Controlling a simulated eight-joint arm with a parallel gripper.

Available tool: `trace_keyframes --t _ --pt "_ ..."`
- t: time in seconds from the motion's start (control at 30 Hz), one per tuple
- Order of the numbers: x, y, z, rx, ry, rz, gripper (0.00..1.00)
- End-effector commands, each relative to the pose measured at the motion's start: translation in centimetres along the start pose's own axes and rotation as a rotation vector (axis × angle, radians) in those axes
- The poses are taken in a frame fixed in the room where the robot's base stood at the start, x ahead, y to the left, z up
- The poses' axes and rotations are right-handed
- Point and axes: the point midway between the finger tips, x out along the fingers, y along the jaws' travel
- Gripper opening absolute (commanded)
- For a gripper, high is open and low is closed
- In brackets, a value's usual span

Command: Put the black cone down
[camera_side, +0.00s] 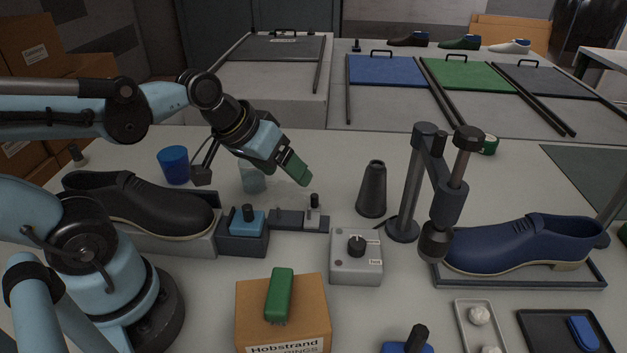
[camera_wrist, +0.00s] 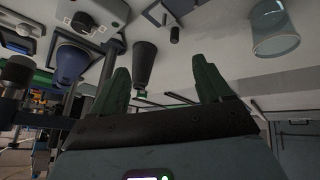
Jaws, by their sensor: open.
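The black cone (camera_side: 372,189) stands upright on the pale table, near the middle in the side view, left of the grey stand. It also shows in the wrist view (camera_wrist: 145,66), upside down there and beyond the left finger. My gripper (camera_side: 300,170) is up and to the left of the cone in the side view, clear of it. In the wrist view my gripper (camera_wrist: 165,80) has its two green fingers spread wide, with nothing between them.
A grey stand with a hanging tool (camera_side: 436,240) is close right of the cone. A control box with a black knob (camera_side: 356,257) is in front of it. A clear cup (camera_side: 252,178) is behind my gripper. A black shoe (camera_side: 135,203) and a blue shoe (camera_side: 525,243) lie either side.

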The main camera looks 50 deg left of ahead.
Motion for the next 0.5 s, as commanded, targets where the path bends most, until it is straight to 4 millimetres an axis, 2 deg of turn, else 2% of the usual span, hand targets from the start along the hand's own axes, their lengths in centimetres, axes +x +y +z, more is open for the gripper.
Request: trace_keyframes --t 0.1,0.2,0.5 --pt "-0.57 -0.38 0.57 0.171 0.036 -0.043 0.78" --pt "-0.79 -0.57 0.7 0.241 0.049 -0.062 0.83" --pt "-0.83 -0.62 0.68 0.258 0.053 -0.067 0.83"
